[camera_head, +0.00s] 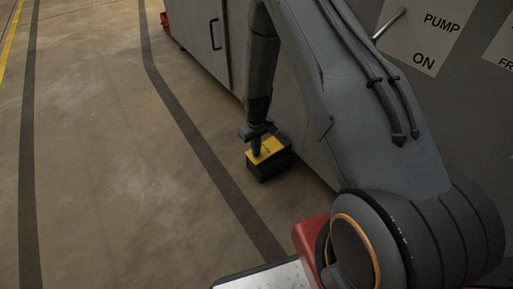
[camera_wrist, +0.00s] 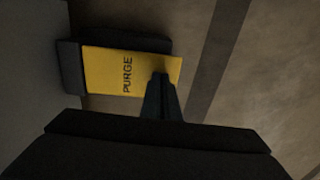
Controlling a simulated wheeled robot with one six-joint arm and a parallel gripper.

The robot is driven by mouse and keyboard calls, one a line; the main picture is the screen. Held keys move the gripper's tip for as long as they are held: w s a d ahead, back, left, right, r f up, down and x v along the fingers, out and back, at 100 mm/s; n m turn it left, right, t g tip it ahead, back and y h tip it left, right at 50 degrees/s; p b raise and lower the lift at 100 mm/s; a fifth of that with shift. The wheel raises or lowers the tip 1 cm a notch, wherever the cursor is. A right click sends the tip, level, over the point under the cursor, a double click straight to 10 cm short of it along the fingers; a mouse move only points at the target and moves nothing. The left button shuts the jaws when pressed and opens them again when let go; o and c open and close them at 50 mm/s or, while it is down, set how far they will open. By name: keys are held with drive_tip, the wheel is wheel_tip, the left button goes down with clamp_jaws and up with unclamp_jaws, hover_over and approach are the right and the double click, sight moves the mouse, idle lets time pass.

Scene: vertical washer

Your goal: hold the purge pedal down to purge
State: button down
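The purge pedal (camera_head: 272,146) is a yellow plate on a dark base, on the floor against the grey cabinet. In the wrist view its yellow plate (camera_wrist: 105,72) carries the word PURGE. My gripper (camera_head: 256,151) points down at the pedal. In the wrist view my gripper (camera_wrist: 160,78) has its fingers together, with no gap visible and nothing held. The fingertips overlap the free end of the yellow plate, seemingly touching it. I cannot tell how far the plate is pressed.
The grey cabinet (camera_head: 200,40) stands right behind the pedal, with a PUMP ON label (camera_head: 430,40) at the upper right. A red object (camera_head: 165,20) is at its far end. Open concrete floor (camera_head: 110,190) with dark stripes lies to the left.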

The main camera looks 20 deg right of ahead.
drive_tip(key=shift+s+a+f+p, duration=0.1)
drive_tip(key=shift+f+p, duration=0.1)
drive_tip(key=shift+f, duration=0.5)
drive_tip(key=shift+s+a+f+p, duration=0.1)
drive_tip(key=shift+f+p, duration=0.05)
drive_tip(key=shift+f, duration=0.5)
drive_tip(key=shift+a+f, duration=0.1)
idle(0.7)
drive_tip(key=a+r+p, duration=0.3)
drive_tip(key=r+p, duration=0.3)
drive_tip(key=r, duration=0.8)
drive_tip(key=shift+s+r+p, duration=0.15)
drive_tip(key=shift+s+p, duration=0.15)
drive_tip(key=shift+s, duration=0.05)
drive_tip(key=shift+a, duration=0.1)
